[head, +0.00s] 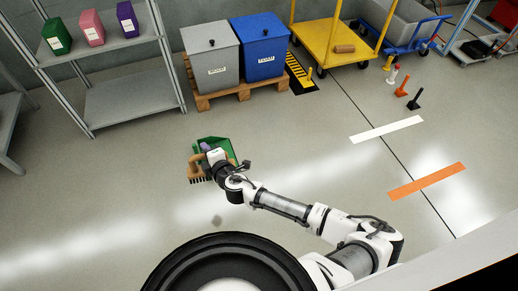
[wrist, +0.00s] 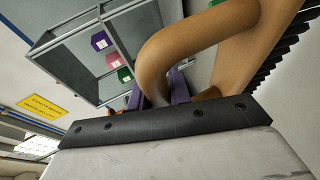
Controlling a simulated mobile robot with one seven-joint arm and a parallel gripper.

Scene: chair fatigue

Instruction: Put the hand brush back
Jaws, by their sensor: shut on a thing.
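The hand brush (head: 194,170) has a tan wooden body, a looped handle and dark bristles. In the head view it is left of centre, with the bristles pointing down the picture. My gripper (head: 207,150) is shut on its handle. In the wrist view the curved handle and block of the brush (wrist: 245,60) fill the upper middle and right, with bristles at the right edge. Purple finger parts of my gripper (wrist: 179,88) show behind the handle and are partly hidden by it. A green dustpan (head: 225,149) lies just behind my gripper, partly covered by it.
A grey shelf (head: 125,98) with green, pink and purple boxes stands at upper left. Grey and blue bins (head: 262,50) stand on a pallet. A yellow cart (head: 325,45) is behind.

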